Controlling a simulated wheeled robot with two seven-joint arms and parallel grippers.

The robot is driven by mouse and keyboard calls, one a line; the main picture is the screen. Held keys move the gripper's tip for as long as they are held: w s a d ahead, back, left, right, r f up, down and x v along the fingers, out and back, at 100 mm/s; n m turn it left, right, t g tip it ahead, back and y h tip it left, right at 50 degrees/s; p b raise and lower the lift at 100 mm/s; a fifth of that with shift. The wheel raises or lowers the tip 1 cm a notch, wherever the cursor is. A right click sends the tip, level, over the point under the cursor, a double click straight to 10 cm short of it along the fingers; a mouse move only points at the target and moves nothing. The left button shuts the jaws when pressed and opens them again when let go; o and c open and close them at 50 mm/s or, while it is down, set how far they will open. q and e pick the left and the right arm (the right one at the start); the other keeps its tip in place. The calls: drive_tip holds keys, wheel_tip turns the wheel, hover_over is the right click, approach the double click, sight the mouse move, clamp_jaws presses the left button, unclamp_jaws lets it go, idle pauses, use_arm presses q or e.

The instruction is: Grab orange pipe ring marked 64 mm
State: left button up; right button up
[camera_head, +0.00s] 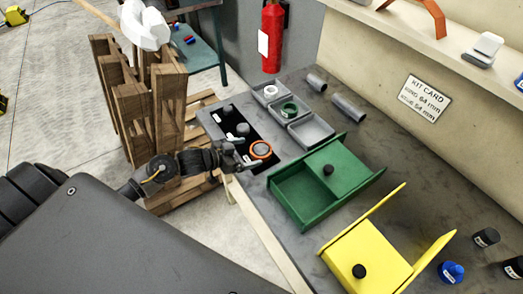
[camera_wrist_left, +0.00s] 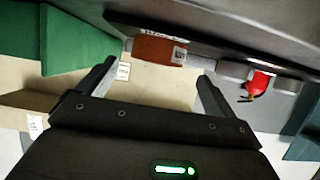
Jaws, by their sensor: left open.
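The orange pipe ring (camera_head: 261,150) sits at the near end of a black recessed tray (camera_head: 262,129) on the grey bench. In the left wrist view, an orange-brown piece (camera_wrist_left: 158,50) with a white label, apparently the ring, shows ahead between the fingers; its label is too small to read. My left gripper (camera_head: 241,155) is open, just left of the ring in the head view. Its two fingers (camera_wrist_left: 158,72) are spread and empty in the wrist view. Contact with the ring cannot be made out. My right gripper is not in view.
Grey bins (camera_head: 312,131), one with a green ring (camera_head: 290,109), stand behind the tray. A green box (camera_head: 303,201) and a yellow holder (camera_head: 372,255) are to the right. Two grey pipes (camera_head: 347,107) lie at the back. A kit card (camera_head: 425,97) on the wall reads 64 mm.

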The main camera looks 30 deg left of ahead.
sight(259, 149)
use_arm(q)
drive_tip(key=shift+d+r, duration=0.1)
drive_tip(key=p+x, duration=0.2)
drive_tip(key=x, duration=0.3)
drive_tip(key=shift+d+r, duration=0.1)
drive_tip(key=shift+c, duration=0.7)
drive_tip(key=c, duration=1.1)
drive_tip(key=shift+c, duration=0.3)
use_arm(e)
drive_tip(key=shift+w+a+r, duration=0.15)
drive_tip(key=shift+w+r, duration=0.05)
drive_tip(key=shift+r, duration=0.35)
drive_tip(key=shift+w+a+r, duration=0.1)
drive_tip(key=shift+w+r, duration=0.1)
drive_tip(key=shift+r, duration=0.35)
use_arm(q)
drive_tip(key=shift+r, duration=0.15)
